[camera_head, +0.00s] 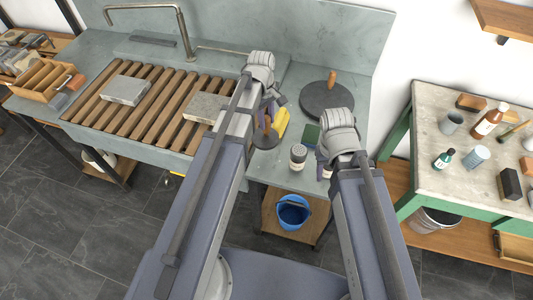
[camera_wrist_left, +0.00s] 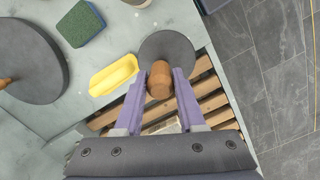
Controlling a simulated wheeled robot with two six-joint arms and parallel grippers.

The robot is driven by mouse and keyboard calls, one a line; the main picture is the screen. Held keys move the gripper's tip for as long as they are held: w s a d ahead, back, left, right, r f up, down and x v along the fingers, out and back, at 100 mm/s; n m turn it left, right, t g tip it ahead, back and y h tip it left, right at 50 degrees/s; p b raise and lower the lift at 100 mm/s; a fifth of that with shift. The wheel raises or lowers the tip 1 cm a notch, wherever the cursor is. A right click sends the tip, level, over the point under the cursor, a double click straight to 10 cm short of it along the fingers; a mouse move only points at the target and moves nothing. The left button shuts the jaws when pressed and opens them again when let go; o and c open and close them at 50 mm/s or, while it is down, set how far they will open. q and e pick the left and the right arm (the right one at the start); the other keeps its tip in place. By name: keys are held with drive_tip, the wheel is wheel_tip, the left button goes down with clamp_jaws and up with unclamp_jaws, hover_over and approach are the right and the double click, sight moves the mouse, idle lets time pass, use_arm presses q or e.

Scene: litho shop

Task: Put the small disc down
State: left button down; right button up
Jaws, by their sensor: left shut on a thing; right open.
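The small disc (camera_head: 264,141) is dark grey with a short wooden knob. My left gripper (camera_head: 268,118) is shut on the knob, with the disc below the fingers. In the left wrist view the purple fingers (camera_wrist_left: 160,82) sit on both sides of the knob, and the small disc (camera_wrist_left: 168,46) shows beyond it. It appears over the border between the slatted rack and the grey counter; I cannot tell whether it touches anything. My right gripper (camera_head: 324,163) is open over the counter's right part, its fingers mostly hidden by its wrist.
A large disc with a wooden handle (camera_head: 324,102) lies on the counter (camera_head: 295,82) behind. A yellow tray (camera_wrist_left: 113,75) and a green sponge block (camera_wrist_left: 80,23) lie near the small disc. Stone slabs (camera_head: 124,90) rest on the slatted rack (camera_head: 160,128). A jar (camera_head: 298,157) stands near the front edge.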

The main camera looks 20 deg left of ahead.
sight(267, 137)
use_arm(q)
drive_tip(key=shift+f+b, duration=3.15)
drive_tip(key=shift+b, duration=0.05)
wheel_tip(267, 137, down, 4)
drive_tip(key=b, duration=0.3)
drive_tip(key=shift+r+b, duration=0.15)
drive_tip(key=shift+b, duration=0.2)
drive_tip(key=c, duration=0.5)
unclamp_jaws()
